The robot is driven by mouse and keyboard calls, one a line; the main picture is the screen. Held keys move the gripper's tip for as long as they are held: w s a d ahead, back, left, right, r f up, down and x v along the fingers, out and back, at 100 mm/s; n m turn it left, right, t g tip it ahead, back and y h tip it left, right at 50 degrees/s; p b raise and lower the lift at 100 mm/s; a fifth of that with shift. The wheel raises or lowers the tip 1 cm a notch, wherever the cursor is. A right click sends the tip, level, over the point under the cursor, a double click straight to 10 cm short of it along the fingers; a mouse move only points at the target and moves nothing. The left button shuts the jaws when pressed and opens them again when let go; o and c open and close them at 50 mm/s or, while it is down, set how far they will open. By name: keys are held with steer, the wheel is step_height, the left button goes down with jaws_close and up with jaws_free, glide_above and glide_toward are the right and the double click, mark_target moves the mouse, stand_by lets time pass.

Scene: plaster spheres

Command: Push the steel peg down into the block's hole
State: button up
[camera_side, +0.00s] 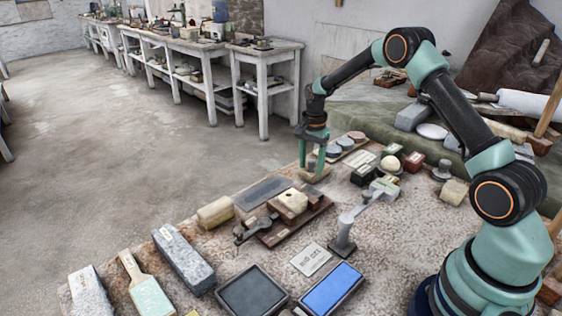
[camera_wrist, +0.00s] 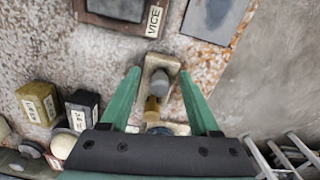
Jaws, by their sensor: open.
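A pale block (camera_wrist: 163,62) lies below my gripper (camera_wrist: 160,73) in the wrist view. A grey steel peg (camera_wrist: 161,84) stands up at the block, between my two green fingers, with a brass-coloured peg (camera_wrist: 152,107) close by it. In the side view, my gripper (camera_side: 312,166) points down with its fingers apart over the pale block (camera_side: 316,176) near the table's far edge. The fingers stand on either side of the peg and look clear of it. How deep the steel peg sits in the hole I cannot tell.
A board labelled VICE (camera_wrist: 122,10) and a dark slab (camera_wrist: 215,12) lie beyond the block in the wrist view. Labelled small blocks (camera_wrist: 38,102) stand at left.

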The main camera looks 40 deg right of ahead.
mark_target(311, 160)
jaws_close()
steer(key=shift+r, duration=0.15)
step_height(311, 160, up, 19)
steer(key=s+a+f, duration=0.2)
steer(key=a+f, duration=0.2)
steer(key=a, duration=0.3)
steer(key=s+a+f, duration=0.3)
steer(key=a+f, duration=0.2)
steer(key=a, duration=0.2)
steer(key=shift+a, duration=0.15)
